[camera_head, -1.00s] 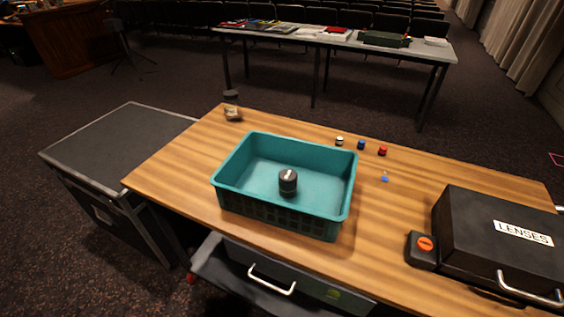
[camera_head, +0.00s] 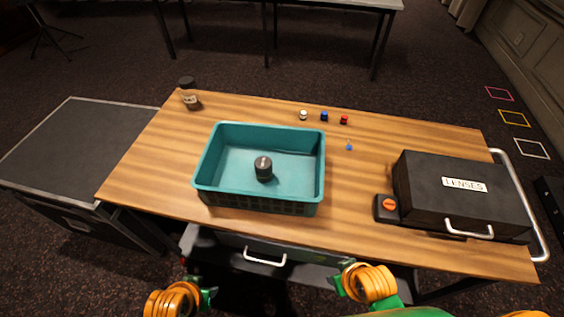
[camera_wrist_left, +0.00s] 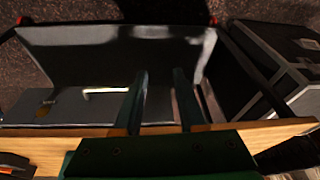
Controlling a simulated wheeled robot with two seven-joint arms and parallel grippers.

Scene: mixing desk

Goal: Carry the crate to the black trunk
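The teal crate (camera_head: 213,187) sits upright on the wooden desk, left of its middle. A dark round canister (camera_head: 263,168) with a light mark on top stands inside it. The black trunk (camera_head: 70,150) is on the floor against the desk's left end, its top clear; part of it shows at right in the left wrist view (camera_wrist_left: 265,60). My left gripper (camera_wrist_left: 161,78) is open and empty, its two dark green fingers apart near the desk's edge. In the head view my orange and green arms show at the bottom, apart from the crate; the right gripper's fingers are unclear.
A partly open drawer with a metal handle (camera_head: 265,259) sticks out under the desk (camera_head: 150,165). A black LENSES case (camera_head: 420,175) and a box with an orange button (camera_head: 386,208) are at right. A jar (camera_head: 190,98) and small white, blue and red items (camera_head: 324,117) stand behind.

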